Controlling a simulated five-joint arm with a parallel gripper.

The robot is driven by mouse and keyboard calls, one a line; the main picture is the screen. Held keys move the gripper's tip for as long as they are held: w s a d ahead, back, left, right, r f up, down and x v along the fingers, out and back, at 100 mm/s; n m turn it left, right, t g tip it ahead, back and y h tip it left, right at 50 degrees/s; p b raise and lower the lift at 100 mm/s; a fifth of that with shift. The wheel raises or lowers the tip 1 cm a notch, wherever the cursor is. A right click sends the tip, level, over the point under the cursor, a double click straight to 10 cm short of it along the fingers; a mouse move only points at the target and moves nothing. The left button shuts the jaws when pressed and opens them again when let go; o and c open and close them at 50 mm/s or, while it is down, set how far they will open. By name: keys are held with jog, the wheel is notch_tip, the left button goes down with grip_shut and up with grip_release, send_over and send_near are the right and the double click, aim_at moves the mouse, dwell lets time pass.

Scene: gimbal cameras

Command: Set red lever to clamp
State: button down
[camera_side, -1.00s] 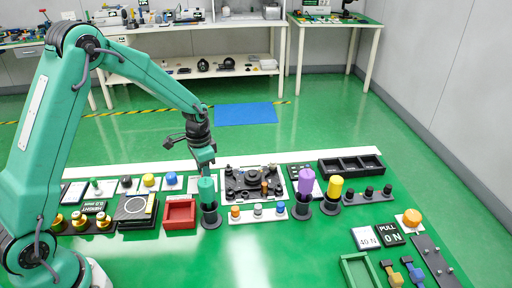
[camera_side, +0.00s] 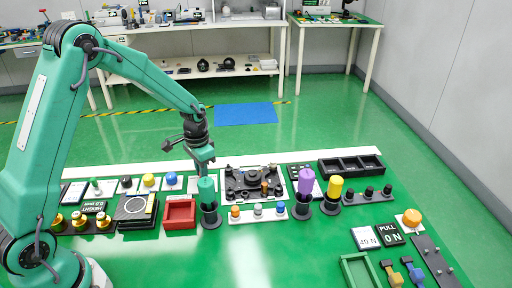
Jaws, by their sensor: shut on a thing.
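My gripper (camera_side: 204,168) points down at the top of a green cylinder (camera_side: 207,186) that stands upright in a black cup (camera_side: 210,215). It is shut on the cylinder's upper end, though the fingertips are small and hard to make out. A white-framed fixture (camera_side: 228,172) with dark parts lies just to the right. A small orange-brown upright piece (camera_side: 264,187) stands on it. I cannot make out a clear red lever or a clamp marking.
A red tray (camera_side: 180,224) stands left of the cup. A panel with coloured knobs (camera_side: 246,219) lies to the right. Purple (camera_side: 306,181) and yellow (camera_side: 335,187) cylinders stand in black cups further right. A black compartment tray (camera_side: 324,168) lies behind. The green front area is mostly clear.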

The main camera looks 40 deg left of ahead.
jog(key=n, duration=0.3)
jog(key=shift+s+a, duration=0.3)
jog(key=shift+s, duration=0.1)
jog(key=shift+s+a+n, duration=0.1)
jog(key=shift+s+n, duration=0.15)
jog(key=shift+n, duration=0.65)
jog(key=shift+s+a+n, duration=0.1)
jog(key=shift+s+n, duration=0.1)
jog(key=shift+n, duration=0.7)
jog(key=c, duration=1.4)
grip_release()
jog(key=shift+o, duration=0.2)
jog(key=shift+r, duration=0.15)
notch_tip(320, 180, up, 8)
jog(key=shift+f, duration=0.2)
